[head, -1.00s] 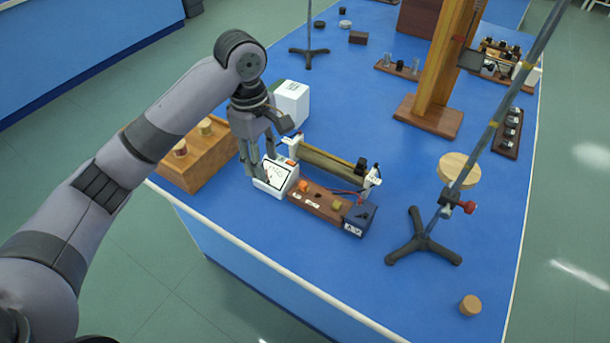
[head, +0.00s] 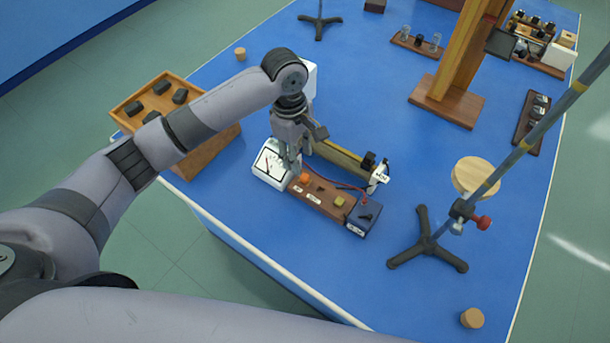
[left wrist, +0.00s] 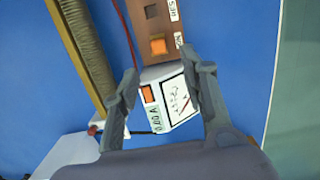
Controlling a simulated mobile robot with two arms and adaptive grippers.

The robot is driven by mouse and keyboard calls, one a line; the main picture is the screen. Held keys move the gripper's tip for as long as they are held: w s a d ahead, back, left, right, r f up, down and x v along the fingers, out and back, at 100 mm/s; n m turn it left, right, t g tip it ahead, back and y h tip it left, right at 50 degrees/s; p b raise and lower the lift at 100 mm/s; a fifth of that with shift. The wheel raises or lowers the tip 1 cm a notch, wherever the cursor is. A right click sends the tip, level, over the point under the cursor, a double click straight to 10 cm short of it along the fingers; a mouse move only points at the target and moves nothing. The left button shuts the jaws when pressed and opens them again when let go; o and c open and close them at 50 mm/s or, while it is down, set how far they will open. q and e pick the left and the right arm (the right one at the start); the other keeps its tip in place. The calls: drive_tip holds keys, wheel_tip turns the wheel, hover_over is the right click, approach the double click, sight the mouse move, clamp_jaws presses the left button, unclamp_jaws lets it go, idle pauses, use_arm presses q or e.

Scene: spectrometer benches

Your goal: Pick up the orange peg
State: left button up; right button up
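The orange peg (head: 304,178) sits at the left end of a brown wooden strip (head: 324,199), beside the white meter. In the left wrist view the orange peg (left wrist: 158,45) shows on the strip, ahead of the fingertips. My left gripper (head: 293,163) is above the meter, just left of the peg. In the left wrist view its fingers (left wrist: 163,75) are spread apart with nothing held between them. The white meter (left wrist: 175,98) shows below the gap between them. My right gripper is not in view.
The white meter (head: 268,168) and a long coil tube (head: 338,154) flank the strip. A dark blue box (head: 363,216) is at its right end. A wooden tray (head: 128,107) with black blocks stands left. A tripod stand (head: 428,245) is right. Blue bench front is clear.

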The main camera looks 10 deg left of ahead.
sight(305, 176)
use_arm(q)
drive_tip(key=shift+s+d+f+p, duration=0.1)
drive_tip(key=shift+d+f+p, duration=0.1)
drive_tip(key=shift+f, duration=0.95)
drive_tip(key=shift+s+d+f+p, duration=0.1)
drive_tip(key=shift+d+f+p, duration=0.15)
drive_tip(key=shift+f, duration=0.95)
drive_tip(key=shift+s+d+f+p, duration=0.1)
drive_tip(key=shift+d+f+p, duration=0.1)
drive_tip(key=shift+f, duration=0.95)
clamp_jaws()
